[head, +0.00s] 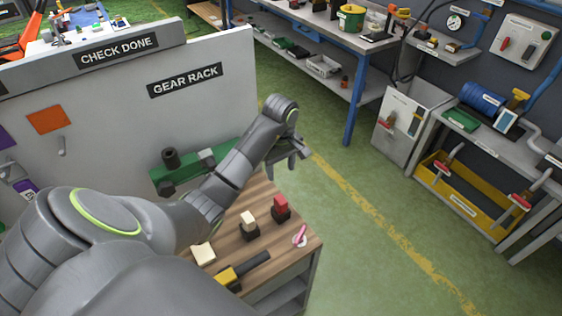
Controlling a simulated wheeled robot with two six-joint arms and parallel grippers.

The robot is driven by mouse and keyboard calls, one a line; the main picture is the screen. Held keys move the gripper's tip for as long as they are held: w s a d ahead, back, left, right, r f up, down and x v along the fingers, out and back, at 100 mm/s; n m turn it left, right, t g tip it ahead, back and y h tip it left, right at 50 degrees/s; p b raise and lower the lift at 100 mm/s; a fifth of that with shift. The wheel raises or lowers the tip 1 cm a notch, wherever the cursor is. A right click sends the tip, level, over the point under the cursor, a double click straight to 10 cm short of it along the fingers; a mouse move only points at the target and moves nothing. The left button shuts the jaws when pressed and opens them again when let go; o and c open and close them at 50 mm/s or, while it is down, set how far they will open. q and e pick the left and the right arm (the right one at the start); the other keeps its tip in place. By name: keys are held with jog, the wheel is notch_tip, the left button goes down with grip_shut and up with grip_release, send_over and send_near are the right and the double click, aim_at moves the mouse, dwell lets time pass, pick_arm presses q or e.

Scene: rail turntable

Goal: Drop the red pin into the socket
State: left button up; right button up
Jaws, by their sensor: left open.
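A small pinkish-red pin-like piece (300,234) is at the right front corner of the wooden table (283,258), on or in a pale round piece. I cannot tell whether that round piece is the socket, or whether the pin is seated in it. My left gripper (287,167) is open and empty, above and beyond the table's far right edge, higher in the picture than the red pieces. My right gripper is not in view.
A beige block (249,218) on a dark base, a cream pad (202,254) and a yellow-and-black tool (241,270) lie on the table. A green fixture (180,178) stands by the white panel (205,110). Green floor to the right is clear.

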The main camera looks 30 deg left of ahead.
pick_arm(q)
jog(key=f, duration=0.1)
jog(key=b, duration=0.6)
send_over(281, 199)
notch_tip(281, 199, down, 6)
jog(key=shift+f, duration=0.1)
notch_tip(281, 199, down, 7)
jog(key=b, duration=0.7)
jog(key=shift+f, duration=0.95)
jog(key=shift+s+f, duration=0.1)
jog(key=shift+f, duration=0.3)
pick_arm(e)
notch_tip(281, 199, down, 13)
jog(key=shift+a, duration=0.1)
